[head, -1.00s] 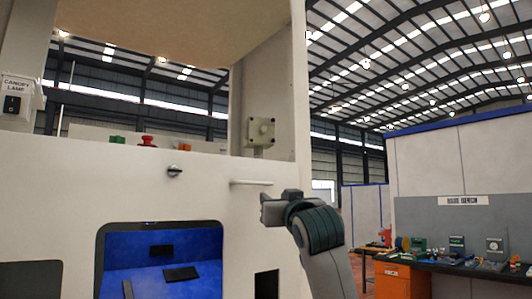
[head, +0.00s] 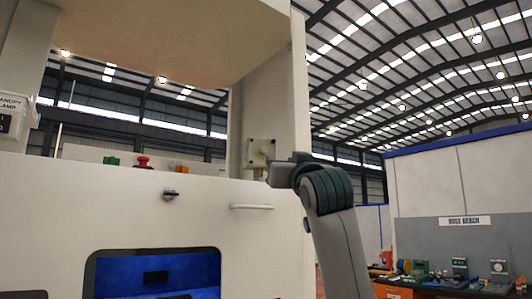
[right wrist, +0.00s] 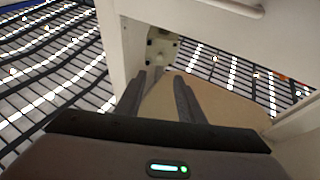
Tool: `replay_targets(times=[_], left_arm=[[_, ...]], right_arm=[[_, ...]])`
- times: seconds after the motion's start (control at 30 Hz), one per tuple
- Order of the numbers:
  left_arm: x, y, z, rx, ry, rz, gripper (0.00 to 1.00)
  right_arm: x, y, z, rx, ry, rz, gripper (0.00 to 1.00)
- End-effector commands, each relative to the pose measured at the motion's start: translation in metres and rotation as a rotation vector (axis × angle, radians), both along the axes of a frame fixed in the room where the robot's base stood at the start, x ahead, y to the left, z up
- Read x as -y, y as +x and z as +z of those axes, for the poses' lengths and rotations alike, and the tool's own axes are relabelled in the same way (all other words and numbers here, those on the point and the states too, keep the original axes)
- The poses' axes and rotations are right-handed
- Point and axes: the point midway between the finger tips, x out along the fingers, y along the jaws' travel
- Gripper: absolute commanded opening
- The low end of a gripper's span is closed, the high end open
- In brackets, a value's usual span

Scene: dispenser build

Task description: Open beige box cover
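The beige box (head: 261,152) is a small box with round knobs on its cover, fixed to the upright post above the white machine front. Its cover looks closed. In the right wrist view the beige box (right wrist: 163,48) lies just beyond my fingertips. My right gripper (head: 274,174) is at the box's lower right in the head view, partly overlapping its lower edge. In the right wrist view my right gripper (right wrist: 160,75) has its two dark fingers apart with nothing between them. I cannot tell whether they touch the box. My left gripper is not in view.
A white bar handle (head: 252,207) and a dark knob (head: 170,195) sit on the machine front (head: 110,215). Red (head: 143,162) and green (head: 112,161) buttons are above. An overhead canopy (head: 170,20) hangs over. A workbench (head: 430,285) stands far right.

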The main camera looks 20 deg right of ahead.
Motion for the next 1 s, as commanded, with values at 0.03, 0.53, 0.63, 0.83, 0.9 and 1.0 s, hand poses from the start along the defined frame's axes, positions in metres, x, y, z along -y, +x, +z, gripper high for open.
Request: replay_targets(times=[0.03, 0.53, 0.63, 0.83, 0.9, 1.0], left_arm=[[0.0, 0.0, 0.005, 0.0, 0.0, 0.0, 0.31], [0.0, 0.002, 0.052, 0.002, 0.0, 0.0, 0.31], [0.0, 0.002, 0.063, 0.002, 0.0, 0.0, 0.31], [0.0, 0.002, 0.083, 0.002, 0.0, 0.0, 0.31], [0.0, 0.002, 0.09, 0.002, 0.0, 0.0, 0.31], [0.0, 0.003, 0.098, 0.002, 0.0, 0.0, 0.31]], right_arm=[[0.0, 0.004, 0.003, -0.003, 0.0, 0.0, 0.35], [0.003, 0.072, 0.034, -0.004, 0.0, -0.001, 0.35], [0.004, 0.087, 0.041, -0.004, 0.0, -0.001, 0.35], [0.005, 0.115, 0.052, -0.004, 0.001, -0.001, 0.35], [0.005, 0.125, 0.056, -0.004, 0.001, 0.0, 0.35], [0.006, 0.136, 0.06, -0.003, 0.0, 0.0, 0.35]])
